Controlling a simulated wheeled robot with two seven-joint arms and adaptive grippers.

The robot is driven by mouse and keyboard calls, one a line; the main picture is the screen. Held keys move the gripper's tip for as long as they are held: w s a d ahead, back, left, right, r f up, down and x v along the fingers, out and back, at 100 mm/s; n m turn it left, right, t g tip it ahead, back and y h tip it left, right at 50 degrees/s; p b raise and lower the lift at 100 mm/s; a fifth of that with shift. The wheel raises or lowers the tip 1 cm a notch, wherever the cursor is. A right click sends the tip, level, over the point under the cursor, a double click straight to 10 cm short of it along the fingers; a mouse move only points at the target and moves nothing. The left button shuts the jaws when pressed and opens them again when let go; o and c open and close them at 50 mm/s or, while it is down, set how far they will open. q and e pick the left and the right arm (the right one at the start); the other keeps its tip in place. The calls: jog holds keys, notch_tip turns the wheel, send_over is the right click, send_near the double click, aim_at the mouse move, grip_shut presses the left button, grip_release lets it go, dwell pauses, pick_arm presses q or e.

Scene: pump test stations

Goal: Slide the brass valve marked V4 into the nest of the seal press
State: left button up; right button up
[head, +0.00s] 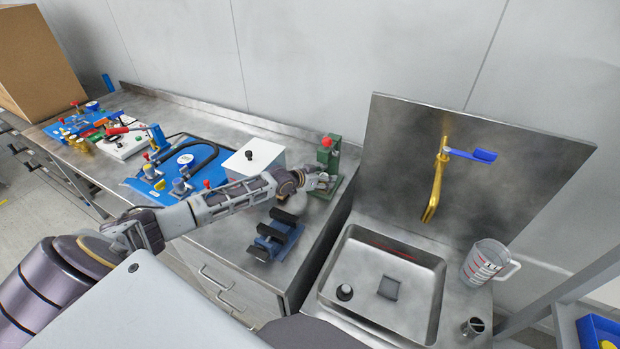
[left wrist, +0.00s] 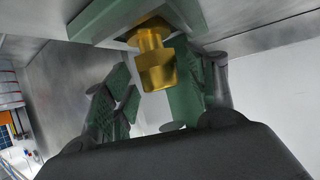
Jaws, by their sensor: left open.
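The seal press (head: 327,157) is a green stand with a red knob at the right end of the steel bench. My left gripper (head: 318,182) is at its front, at the low part of the press. In the left wrist view, a brass valve (left wrist: 156,68) lies between the open, green-padded fingers of this gripper (left wrist: 158,92), with gaps beside it. The valve's far end meets a green part of the press (left wrist: 100,22). I cannot tell how deep it sits in the nest, and no V4 mark is readable. My right gripper is not in view.
A blue rack with dark rests (head: 275,238) stands in front of the press. A white box (head: 256,157) and a blue pump board (head: 140,184) are to the left. A sink (head: 362,310), brass tap (head: 436,185) and measuring jug (head: 484,264) are at right.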

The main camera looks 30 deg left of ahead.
pick_arm(q)
jog(key=v, duration=1.1)
jog(key=shift+s, duration=0.25)
dwell(0.6)
jog(key=shift+a+r, duration=0.1)
jog(key=shift+r, duration=0.05)
dwell(0.4)
